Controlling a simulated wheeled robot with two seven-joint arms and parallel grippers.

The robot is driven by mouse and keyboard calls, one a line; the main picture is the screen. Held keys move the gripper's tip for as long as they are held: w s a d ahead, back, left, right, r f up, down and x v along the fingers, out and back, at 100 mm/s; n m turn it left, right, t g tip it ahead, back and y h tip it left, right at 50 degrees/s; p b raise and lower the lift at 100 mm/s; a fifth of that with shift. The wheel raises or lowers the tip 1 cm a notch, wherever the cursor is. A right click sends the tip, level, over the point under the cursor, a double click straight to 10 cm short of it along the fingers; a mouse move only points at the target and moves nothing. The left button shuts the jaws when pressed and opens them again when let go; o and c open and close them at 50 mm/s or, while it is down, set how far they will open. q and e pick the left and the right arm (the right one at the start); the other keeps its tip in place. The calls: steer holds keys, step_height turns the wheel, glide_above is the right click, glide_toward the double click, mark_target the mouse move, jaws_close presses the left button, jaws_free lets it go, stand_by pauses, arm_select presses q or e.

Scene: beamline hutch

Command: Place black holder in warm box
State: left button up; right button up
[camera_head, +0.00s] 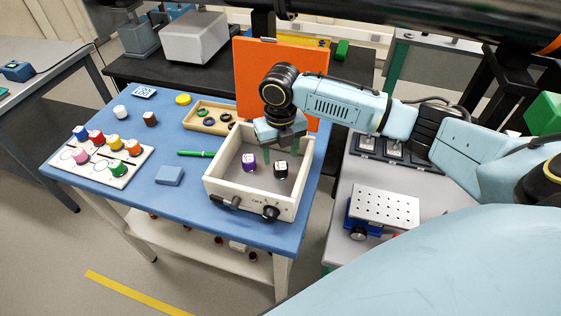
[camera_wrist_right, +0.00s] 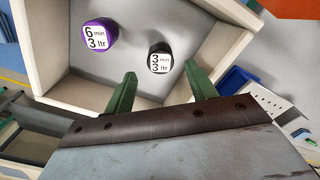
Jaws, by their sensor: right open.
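The warm box (camera_head: 251,201) is a cream open-topped box with dark knobs on its front, at the right side of the blue table. The black holder (camera_head: 281,170), with a white label, stands inside it at the right. In the right wrist view the black holder (camera_wrist_right: 160,60) reads "3 min 3 ltr". My right gripper (camera_head: 281,154) is open and empty, with its green fingers reaching down over the box. In the wrist view the black holder shows just beyond the gap between the fingertips (camera_wrist_right: 160,68), not held. My left gripper is out of view.
A purple holder (camera_head: 249,163) stands in the box, left of the black one. An orange panel (camera_head: 252,75) stands upright behind the box. A white rack of coloured holders (camera_head: 97,165), a wooden tray (camera_head: 196,122), a green pen (camera_head: 195,154) and a blue block (camera_head: 169,176) are on the table.

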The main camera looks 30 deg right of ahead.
mark_target(280, 165)
step_height(280, 165, up, 6)
steer(key=shift+r, duration=0.25)
